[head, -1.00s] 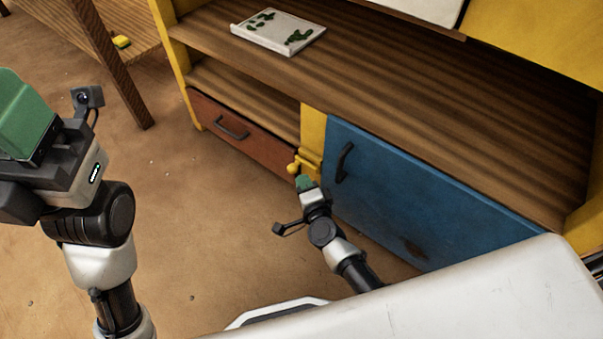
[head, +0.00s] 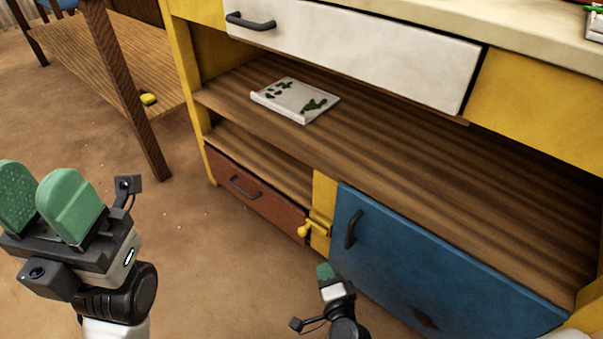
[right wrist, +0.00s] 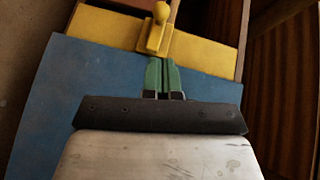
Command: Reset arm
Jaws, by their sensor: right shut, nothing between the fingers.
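My right gripper (head: 325,270) is small in the lower middle of the head view, shut and empty. It is in front of the cabinet, apart from the yellow latch (head: 316,226) on the yellow post. In the right wrist view its green fingers (right wrist: 163,76) are together and point toward the yellow latch (right wrist: 155,36), with the blue door (right wrist: 70,95) around them. My left gripper (head: 45,200) is large at the left of the head view. Its two green fingers point up with a gap between them, and nothing is seen in the gap.
The cabinet has a blue door (head: 440,265), a red-brown drawer (head: 255,190) and a white drawer (head: 350,50), all looking closed. A white tile with green marks (head: 295,99) lies on its wooden shelf. A wooden table leg (head: 125,95) stands at left. Floor between is clear.

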